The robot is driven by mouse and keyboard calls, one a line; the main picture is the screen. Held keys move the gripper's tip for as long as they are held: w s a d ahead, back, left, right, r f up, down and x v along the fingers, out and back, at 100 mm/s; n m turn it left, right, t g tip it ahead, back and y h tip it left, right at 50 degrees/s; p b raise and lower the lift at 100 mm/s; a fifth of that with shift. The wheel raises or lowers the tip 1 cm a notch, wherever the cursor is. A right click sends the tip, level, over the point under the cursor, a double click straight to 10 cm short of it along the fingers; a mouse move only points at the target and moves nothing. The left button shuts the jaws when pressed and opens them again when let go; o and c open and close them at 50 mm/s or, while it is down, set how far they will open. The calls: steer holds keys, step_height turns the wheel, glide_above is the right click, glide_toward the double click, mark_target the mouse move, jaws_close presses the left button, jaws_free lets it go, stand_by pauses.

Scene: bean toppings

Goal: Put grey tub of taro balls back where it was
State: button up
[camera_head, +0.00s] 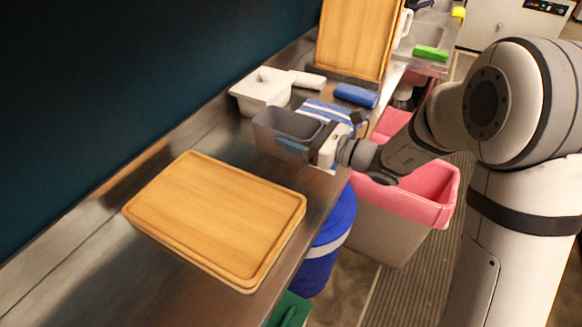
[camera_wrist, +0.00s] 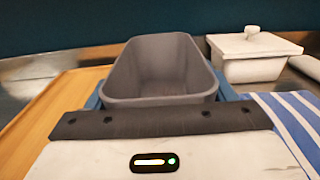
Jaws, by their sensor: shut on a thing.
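The grey tub (camera_head: 285,128) is a deep, open, rectangular container in the head view, above the steel counter between the cutting board and the white lidded container. I cannot tell whether its base touches the counter. In the wrist view the grey tub (camera_wrist: 160,70) is directly ahead and looks roughly level. Its inside is shadowed, so I cannot make out taro balls. My gripper (camera_head: 303,147) is shut on the tub, with blue fingers along its two long sides.
A wooden cutting board (camera_head: 215,215) lies on the counter in front. A white lidded container (camera_head: 262,92), a striped cloth (camera_head: 325,112) and a blue item (camera_head: 356,95) are close behind. A pink-lined bin (camera_head: 410,205) and a blue barrel (camera_head: 330,240) stand beside the counter.

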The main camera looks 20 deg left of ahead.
steer(key=f, duration=0.4)
steer(key=shift+s+a+f, duration=0.1)
steer(key=shift+s+a, duration=0.05)
steer(key=shift+a, duration=0.1)
steer(key=shift+f, duration=1.6)
steer(key=shift+f, duration=0.2)
steer(key=o, duration=1.1)
steer(key=shift+r, duration=0.15)
